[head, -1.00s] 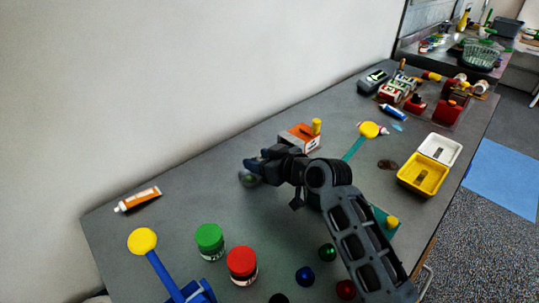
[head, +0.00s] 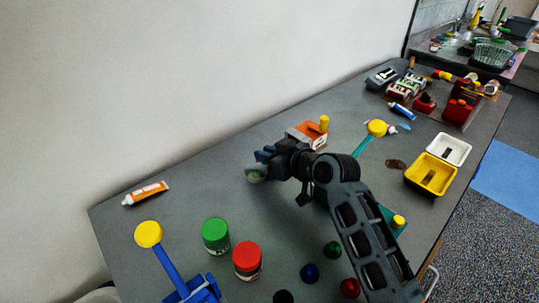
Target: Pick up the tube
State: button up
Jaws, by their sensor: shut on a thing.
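An orange tube with a white cap (head: 146,193) lies on the grey table at the far left, near the wall edge. A blue and white tube (head: 402,112) lies further back on the right. My gripper (head: 261,164) is over the middle of the table, well to the right of the orange tube and apart from it. It is shut on a small pale greenish thing (head: 256,175), partly hidden by the fingers. I cannot tell what that thing is, or whether it touches the table.
An orange box (head: 307,136) stands behind my gripper; a yellow open case (head: 431,175) is at right. The table between tube and gripper is clear.

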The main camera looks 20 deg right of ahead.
jog(key=shift+r, duration=0.5)
notch_tip(320, 180, up, 3)
jog(key=shift+f+b, duration=0.15)
jog(key=shift+b, duration=0.15)
jog(key=w+d+r+b, duration=0.2)
jog(key=w+d+r, duration=0.4)
jog(key=d, duration=0.3)
jog(key=shift+w+d+r+b, duration=0.25)
jog(key=shift+d+r+b, duration=0.05)
jog(key=shift+d+r, duration=0.05)
